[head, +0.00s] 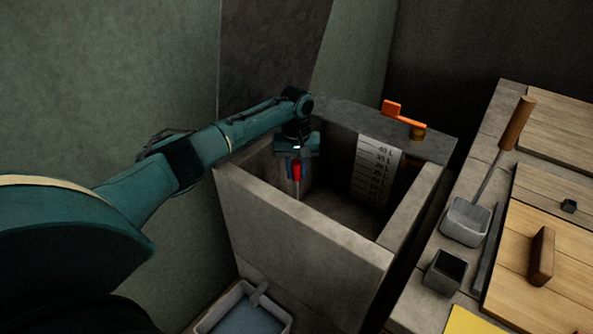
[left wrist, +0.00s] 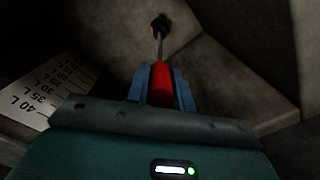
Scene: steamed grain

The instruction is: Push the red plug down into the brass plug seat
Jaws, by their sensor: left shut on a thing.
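The red plug (head: 297,170) is a red grip on a thin metal rod, inside the grey stone tank (head: 305,222). My left gripper (head: 295,178) reaches down into the tank with its blue fingers shut on the red grip. In the left wrist view, the red plug (left wrist: 161,88) sits between the blue fingers of my left gripper (left wrist: 161,72). The rod runs from it to a dark round end (left wrist: 159,22) with a faint brass tint near the tank floor. I cannot tell the seat from the plug's end or whether they touch. My right gripper is out of view.
A white litre scale (head: 374,170) is on the tank's inner wall. An orange lever (head: 402,113) stands on the tank's back ledge. A scoop (head: 466,220), a small dark cup (head: 444,272) and wooden lids (head: 540,262) lie on the right counter. The tank walls surround my gripper.

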